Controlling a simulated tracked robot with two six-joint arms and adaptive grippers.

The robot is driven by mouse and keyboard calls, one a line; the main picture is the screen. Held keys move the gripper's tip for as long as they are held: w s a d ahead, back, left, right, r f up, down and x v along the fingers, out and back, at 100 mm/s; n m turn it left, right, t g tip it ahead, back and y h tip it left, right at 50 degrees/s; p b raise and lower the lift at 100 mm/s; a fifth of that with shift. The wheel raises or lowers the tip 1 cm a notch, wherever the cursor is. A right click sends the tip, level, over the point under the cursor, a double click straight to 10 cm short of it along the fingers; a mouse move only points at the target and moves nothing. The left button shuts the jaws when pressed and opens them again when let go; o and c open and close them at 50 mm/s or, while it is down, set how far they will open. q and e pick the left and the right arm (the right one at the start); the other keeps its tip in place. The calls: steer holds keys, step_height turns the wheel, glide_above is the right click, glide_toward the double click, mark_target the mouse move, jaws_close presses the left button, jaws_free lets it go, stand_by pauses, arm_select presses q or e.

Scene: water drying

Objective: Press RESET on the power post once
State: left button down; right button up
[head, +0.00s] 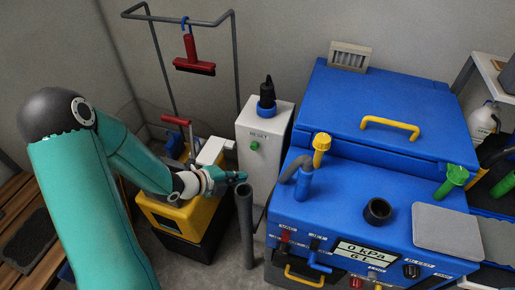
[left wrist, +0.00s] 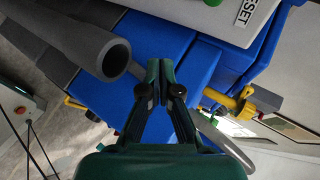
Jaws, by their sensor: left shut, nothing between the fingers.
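The power post (head: 265,125) is a white box standing left of the blue machine, with a black plug on its top. Its RESET label sits above a round green button (head: 255,145) on the front face. My right gripper is out of view.
A grey upright pipe (head: 246,225) stands close to my left gripper; its open end (left wrist: 113,60) is near the fingers. A yellow-and-black cart (head: 185,215) is below my left arm. The blue machine (head: 375,120) fills the right side.

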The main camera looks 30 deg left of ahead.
mark_target(254, 147)
arm_select(q)
steer(key=w+a+p, duration=0.2)
steer(key=w, duration=0.6)
steer(key=shift+w+p, duration=0.15)
steer(key=shift+p, duration=0.2)
stand_by(1.0)
steer(key=shift+w, duration=0.25)
steer(key=shift+w+a+r, duration=0.1)
steer(key=shift+w+a, duration=0.1)
steer(key=shift+w, duration=0.3)
stand_by(0.9)
steer(key=shift+b, duration=0.35)
steer(key=shift+s+d+b, duration=0.2)
steer(key=shift+s+b, duration=0.4)
steer(key=shift+s, duration=0.35)
